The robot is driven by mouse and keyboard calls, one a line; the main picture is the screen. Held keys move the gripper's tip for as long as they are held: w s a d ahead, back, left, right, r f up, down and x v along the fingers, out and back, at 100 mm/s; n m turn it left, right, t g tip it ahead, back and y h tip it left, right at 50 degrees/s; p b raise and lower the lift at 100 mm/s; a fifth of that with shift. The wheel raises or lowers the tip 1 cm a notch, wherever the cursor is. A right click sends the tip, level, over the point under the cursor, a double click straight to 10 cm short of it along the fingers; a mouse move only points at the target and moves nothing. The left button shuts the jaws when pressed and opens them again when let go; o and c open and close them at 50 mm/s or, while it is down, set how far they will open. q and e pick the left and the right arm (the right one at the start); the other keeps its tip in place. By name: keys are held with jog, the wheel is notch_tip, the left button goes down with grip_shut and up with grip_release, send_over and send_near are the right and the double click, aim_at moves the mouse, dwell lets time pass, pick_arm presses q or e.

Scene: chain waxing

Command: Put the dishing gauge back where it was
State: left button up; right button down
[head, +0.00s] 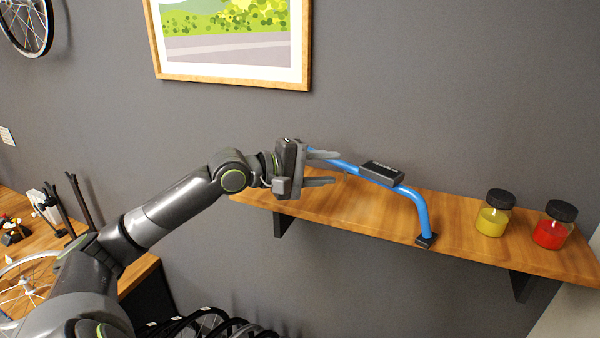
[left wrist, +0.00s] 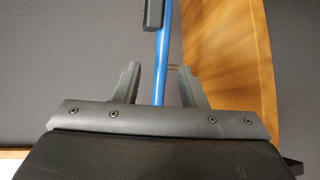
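The dishing gauge (head: 414,204) is a blue curved tube with a black block on its middle and a small black foot. Its foot appears to rest on the wooden shelf (head: 470,232). Its left end is hidden behind my left gripper (head: 335,168). The gripper is open, with its fingers pointing right over the shelf's left part. In the left wrist view the gauge's blue tube (left wrist: 160,72) runs between the spread fingers (left wrist: 158,78), with a gap on each side. I cannot tell whether the tube lies at finger depth. My right gripper is out of view.
A yellow jar (head: 494,212) and a red jar (head: 554,224) with black lids stand on the shelf's right part. A framed picture (head: 235,78) hangs above. A wooden bench (head: 140,270) with a wheel (head: 28,285) is at lower left. Several bicycle wheels stand below.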

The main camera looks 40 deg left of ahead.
pick_arm(q)
jog(key=shift+b+v, duration=0.3)
jog(key=shift+v, duration=2.45)
